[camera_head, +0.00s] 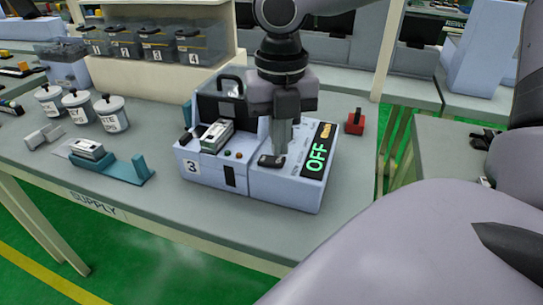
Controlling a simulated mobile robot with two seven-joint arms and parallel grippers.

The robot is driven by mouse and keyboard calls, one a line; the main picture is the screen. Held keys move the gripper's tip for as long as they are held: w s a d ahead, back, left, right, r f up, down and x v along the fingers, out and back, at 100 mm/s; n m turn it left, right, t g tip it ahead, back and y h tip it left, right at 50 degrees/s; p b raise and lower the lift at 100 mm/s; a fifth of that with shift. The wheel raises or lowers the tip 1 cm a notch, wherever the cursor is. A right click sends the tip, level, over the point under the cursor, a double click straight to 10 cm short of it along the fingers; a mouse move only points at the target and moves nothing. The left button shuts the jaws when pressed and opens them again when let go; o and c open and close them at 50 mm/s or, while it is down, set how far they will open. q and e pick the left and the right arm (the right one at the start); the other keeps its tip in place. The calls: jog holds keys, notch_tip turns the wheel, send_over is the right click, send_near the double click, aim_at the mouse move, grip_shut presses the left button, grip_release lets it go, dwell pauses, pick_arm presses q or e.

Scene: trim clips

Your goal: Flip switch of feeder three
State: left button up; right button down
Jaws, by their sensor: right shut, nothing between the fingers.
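Feeder three (215,172) is a pale blue box with a "3" label on its front left, standing on the grey bench. The gripper hides part of the feeder's top. My left gripper is not in view.
A teal holder (130,177) with a small metal part stands left of the feeder. Several white lidded jars (110,113) are farther left. Numbered bins (155,45) sit on a shelf behind. A red block (355,122) stands right of the feeder. Bench (185,225) front is clear.

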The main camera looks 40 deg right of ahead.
aim_at(279, 161)
jog(key=shift+f+b, duration=1.05)
jog(key=shift+b, duration=0.15)
dwell(0.7)
jog(key=shift+r, duration=0.15)
jog(key=shift+r+p, duration=2.1)
jog(key=shift+r, duration=1.35)
jog(key=shift+f, duration=0.1)
